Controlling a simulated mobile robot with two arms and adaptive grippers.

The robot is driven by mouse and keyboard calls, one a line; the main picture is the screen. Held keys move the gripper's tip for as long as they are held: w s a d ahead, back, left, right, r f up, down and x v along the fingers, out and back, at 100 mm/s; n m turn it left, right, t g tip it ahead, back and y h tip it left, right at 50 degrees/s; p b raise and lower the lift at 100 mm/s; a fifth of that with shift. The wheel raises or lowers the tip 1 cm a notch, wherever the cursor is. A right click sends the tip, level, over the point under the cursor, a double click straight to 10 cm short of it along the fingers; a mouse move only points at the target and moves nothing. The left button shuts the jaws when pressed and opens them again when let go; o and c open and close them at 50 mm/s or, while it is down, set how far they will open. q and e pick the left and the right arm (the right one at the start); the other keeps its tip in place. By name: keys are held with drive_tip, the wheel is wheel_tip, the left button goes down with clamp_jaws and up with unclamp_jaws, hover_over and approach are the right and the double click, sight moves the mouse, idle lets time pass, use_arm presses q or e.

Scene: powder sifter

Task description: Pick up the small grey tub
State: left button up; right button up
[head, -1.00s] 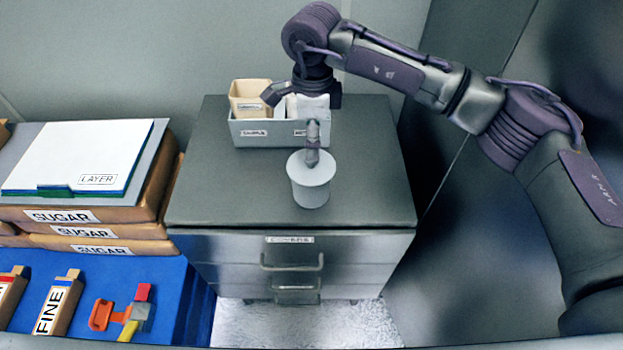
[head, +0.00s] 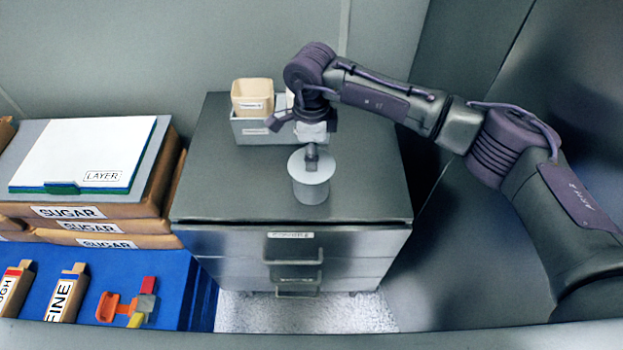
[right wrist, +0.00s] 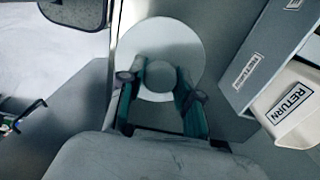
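The small grey tub (head: 311,188) stands upright on the dark top of the drawer cabinet, near its front edge. Its round pale lid also shows in the right wrist view (right wrist: 160,32), with a grey knob at its middle. My right gripper (right wrist: 163,80) is over the lid, its two green fingers on either side of the knob. The fingers look apart; whether they touch the knob is hard to tell. In the head view the right gripper (head: 311,155) hides part of the lid. My left gripper is not in view.
A grey bin (head: 250,137) holding a tan tub (head: 252,98) stands just behind. Sugar packs (head: 150,226) and white layer sheets (head: 85,155) lie at left, above a blue surface (head: 185,290). The cabinet top (head: 375,180) is clear to the right.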

clamp_jaws()
